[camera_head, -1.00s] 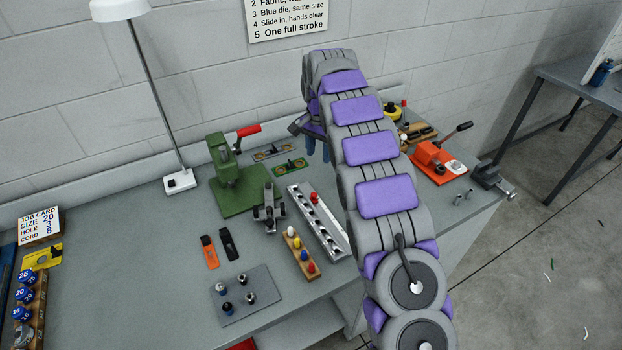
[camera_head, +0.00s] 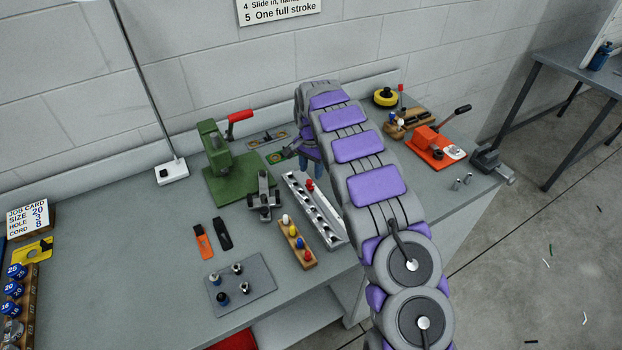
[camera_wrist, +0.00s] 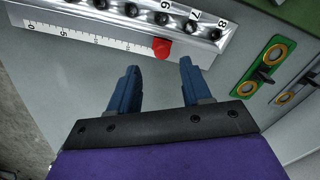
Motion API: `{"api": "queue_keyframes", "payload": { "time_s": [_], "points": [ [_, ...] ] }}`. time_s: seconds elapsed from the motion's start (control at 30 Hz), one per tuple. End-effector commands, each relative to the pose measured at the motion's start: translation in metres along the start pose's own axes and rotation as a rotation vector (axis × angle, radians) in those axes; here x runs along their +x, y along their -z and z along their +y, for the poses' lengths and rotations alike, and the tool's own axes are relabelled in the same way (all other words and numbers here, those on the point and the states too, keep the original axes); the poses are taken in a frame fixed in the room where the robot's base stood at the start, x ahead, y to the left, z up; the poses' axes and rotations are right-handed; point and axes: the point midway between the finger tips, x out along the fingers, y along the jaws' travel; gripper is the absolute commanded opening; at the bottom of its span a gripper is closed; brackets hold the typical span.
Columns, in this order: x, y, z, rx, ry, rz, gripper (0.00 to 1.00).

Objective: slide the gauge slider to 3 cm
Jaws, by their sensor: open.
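The gauge (camera_head: 325,226) is a long metal bar with a row of holes, lying on the bench. The red slider also shows in the head view (camera_head: 310,185), at the gauge's far end. My gripper (camera_wrist: 159,66) is open and empty. Its two blue fingers point at the gauge, with the slider ahead of the gap, not between them.
A green plate with brass rings (camera_wrist: 265,66) lies to the right in the wrist view. A green press (camera_head: 225,170), a wooden peg block (camera_head: 297,243) and a grey plate with pegs (camera_head: 240,287) stand left of the gauge. An orange tool (camera_head: 432,147) is at right.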

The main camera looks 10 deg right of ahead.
Motion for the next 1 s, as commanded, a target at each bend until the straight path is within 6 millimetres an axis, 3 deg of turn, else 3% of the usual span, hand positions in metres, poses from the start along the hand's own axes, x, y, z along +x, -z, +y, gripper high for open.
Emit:
{"api": "queue_keyframes", "payload": {
  "time_s": [0.1,0.23,0.67,1.0],
  "points": [
    [0.021,-0.001,-0.001,0.000,0.000,0.000,0.48],
    [0.033,0.000,-0.001,0.000,0.002,0.000,0.48],
    [0.039,0.001,0.000,0.000,0.003,0.001,0.47],
    [0.039,0.000,-0.001,0.000,0.003,0.002,0.15]
  ]
}}
